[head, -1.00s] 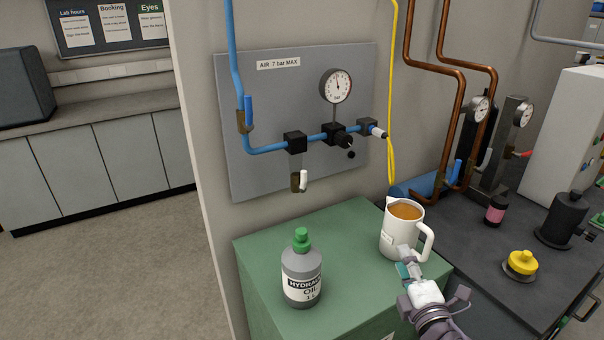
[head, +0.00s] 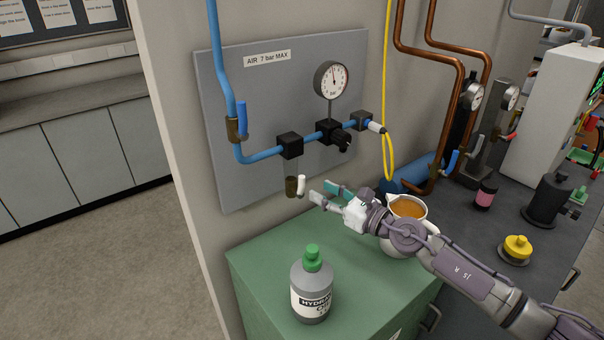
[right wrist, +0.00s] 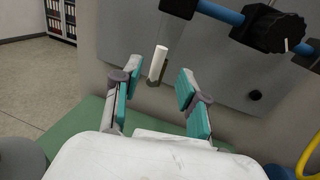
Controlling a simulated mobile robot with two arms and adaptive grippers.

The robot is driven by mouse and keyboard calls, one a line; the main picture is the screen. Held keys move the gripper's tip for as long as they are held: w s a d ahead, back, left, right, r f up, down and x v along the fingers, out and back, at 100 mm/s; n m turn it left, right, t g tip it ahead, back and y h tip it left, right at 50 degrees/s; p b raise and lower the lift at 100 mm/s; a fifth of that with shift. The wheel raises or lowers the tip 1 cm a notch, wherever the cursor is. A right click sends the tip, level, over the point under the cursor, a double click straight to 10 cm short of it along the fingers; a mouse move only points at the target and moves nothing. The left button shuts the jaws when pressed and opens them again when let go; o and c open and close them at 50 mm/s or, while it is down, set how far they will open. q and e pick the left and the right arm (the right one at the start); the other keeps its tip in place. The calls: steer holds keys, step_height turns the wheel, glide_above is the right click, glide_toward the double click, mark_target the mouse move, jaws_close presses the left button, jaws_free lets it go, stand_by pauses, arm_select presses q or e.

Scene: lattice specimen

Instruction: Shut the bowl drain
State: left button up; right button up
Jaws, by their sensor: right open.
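The bowl drain is a small brass valve (head: 291,187) with a short white lever (head: 301,185). It hangs under the clear bowl (head: 291,167) below the black filter block (head: 290,145) on the grey air panel. In the right wrist view the white lever (right wrist: 158,62) stands nearly upright, leaning slightly right, in front of the brass valve. My right gripper (head: 321,191) is open and empty just right of the lever. In the right wrist view its teal-padded fingers (right wrist: 158,80) spread to either side of the lever, with no contact seen. My left gripper is not in view.
A green-capped oil bottle (head: 312,288) stands on the green cabinet (head: 262,262). A jug of amber liquid (head: 408,208) stands behind my right arm.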

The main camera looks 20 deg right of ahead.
mark_target(304, 183)
steer(key=x, duration=0.6)
steer(key=shift+w+a+p, duration=0.15)
steer(key=shift+p, duration=0.15)
steer(key=shift+w+a, duration=0.1)
steer(key=shift+w, duration=0.15)
steer(key=shift+w+a, duration=0.15)
steer(key=shift+f, duration=0.1)
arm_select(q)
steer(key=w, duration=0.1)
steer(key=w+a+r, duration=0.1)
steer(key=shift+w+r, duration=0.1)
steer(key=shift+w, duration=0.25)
arm_select(e)
jaws_close()
